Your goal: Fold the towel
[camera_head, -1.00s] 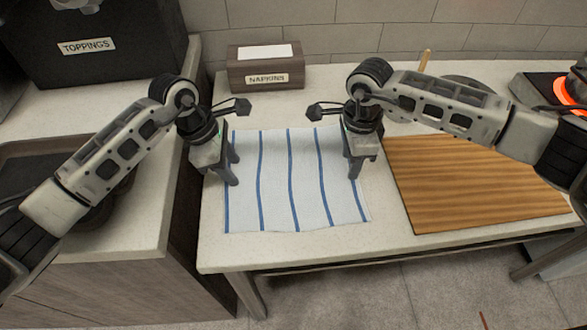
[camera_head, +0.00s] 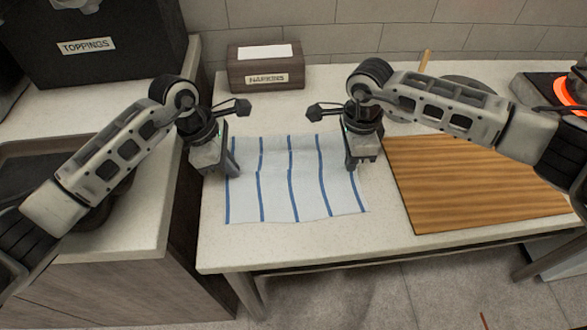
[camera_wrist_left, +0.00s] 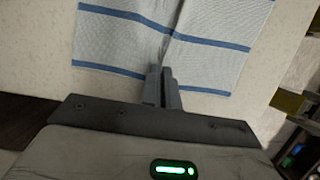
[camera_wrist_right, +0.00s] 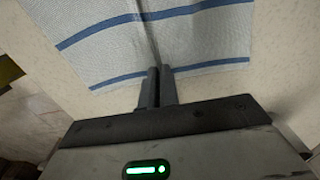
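The white towel with blue stripes (camera_head: 275,190) lies on the pale counter, slightly rippled across its middle. My left gripper (camera_head: 235,172) is at the towel's left edge and my right gripper (camera_head: 352,165) is at its right edge. In the left wrist view, the fingers (camera_wrist_left: 161,80) are close together on the towel's edge, and a crease runs into the cloth (camera_wrist_left: 125,40) from them. In the right wrist view, the fingers (camera_wrist_right: 156,80) likewise pinch the towel (camera_wrist_right: 205,45), with a similar crease. The cloth between the fingertips is mostly hidden.
A wooden board (camera_head: 470,185) lies right of the towel. A napkin box (camera_head: 265,68) stands behind it, against the wall. A black toppings bin (camera_head: 90,45) is at the back left. The counter (camera_head: 300,245) is clear in front of the towel.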

